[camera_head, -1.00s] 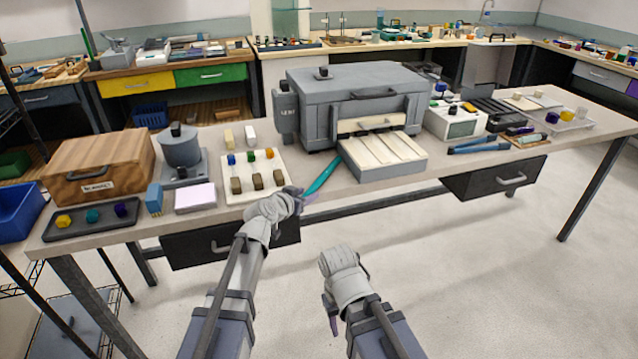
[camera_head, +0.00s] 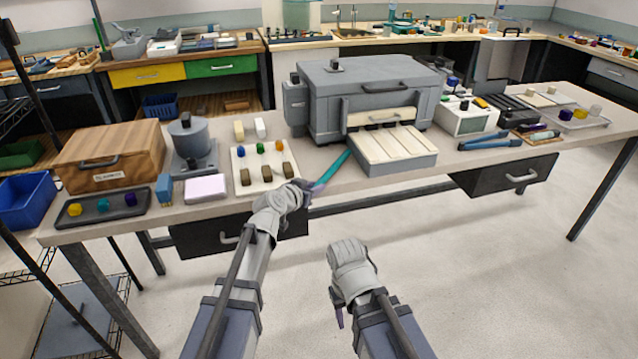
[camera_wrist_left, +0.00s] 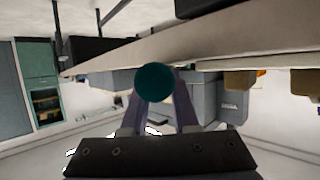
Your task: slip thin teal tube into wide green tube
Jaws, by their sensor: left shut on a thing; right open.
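My left gripper (camera_head: 304,189) is shut on a thin teal tube (camera_head: 333,168) at the table's front edge. The tube slants up and to the right, toward the front-left corner of the grey machine. In the left wrist view the tube (camera_wrist_left: 154,83) shows end-on as a dark teal disc between the purple fingers. My right gripper (camera_head: 339,314) is open and empty, low in front of the table; its fingers are partly hidden by its own hand. I cannot make out a wide green tube on the near table.
The grey machine (camera_head: 365,85) with a pale slatted tray (camera_head: 392,150) stands behind the teal tube. A white board (camera_head: 262,178) with small blocks lies to the left. A wooden box (camera_head: 110,150) and dark tray (camera_head: 125,213) are further left. Floor before the table is clear.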

